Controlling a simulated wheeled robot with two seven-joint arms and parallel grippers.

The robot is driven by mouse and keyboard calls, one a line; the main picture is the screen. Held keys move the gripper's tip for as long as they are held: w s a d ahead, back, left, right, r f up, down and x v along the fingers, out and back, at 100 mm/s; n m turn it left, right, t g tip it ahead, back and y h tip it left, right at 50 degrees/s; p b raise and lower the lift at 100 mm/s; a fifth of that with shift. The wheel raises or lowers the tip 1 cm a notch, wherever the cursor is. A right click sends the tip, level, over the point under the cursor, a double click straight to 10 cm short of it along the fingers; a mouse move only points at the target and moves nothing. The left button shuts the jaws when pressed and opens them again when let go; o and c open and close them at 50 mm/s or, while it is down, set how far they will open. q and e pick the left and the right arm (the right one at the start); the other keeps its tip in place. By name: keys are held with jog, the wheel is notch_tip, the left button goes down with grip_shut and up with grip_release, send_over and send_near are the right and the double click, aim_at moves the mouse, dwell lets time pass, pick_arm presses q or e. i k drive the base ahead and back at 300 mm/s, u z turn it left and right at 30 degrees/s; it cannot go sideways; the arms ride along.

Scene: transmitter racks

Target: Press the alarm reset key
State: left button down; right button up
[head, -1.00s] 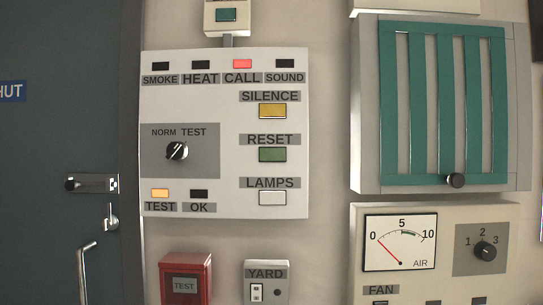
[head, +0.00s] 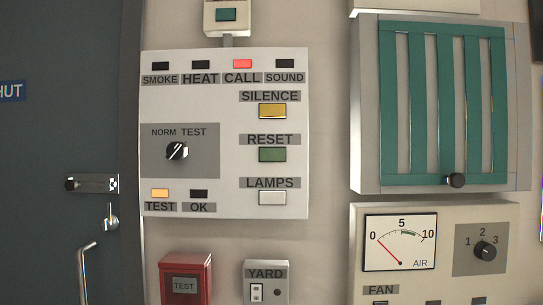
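The alarm panel (head: 225,222) is a white box on the wall, left of centre in the head view. Its green RESET key (head: 272,155) sits on the right side, under the RESET label. A yellow SILENCE key (head: 272,111) is above it and a white LAMPS key (head: 272,198) below it. The CALL lamp (head: 242,64) glows red and the TEST lamp (head: 160,193) glows amber; SMOKE, HEAT, SOUND and OK are dark. The rotary NORM/TEST knob (head: 177,151) is on the left, its pointer tilted toward the upper right. Neither gripper is in view.
A dark door (head: 60,140) with a bolt and handle is at left. A red TEST box (head: 186,278) and a YARD switch box (head: 266,284) are below the panel. A green-slatted vent (head: 445,100) and an AIR gauge panel (head: 400,242) are at right.

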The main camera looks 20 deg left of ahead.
aim_at(266, 154)
jog(key=k, duration=1.35)
jog(key=z, duration=0.6)
jog(key=i, duration=1.4)
jog(key=u, duration=0.75)
jog(key=i, duration=0.45)
jog(key=u, duration=0.45)
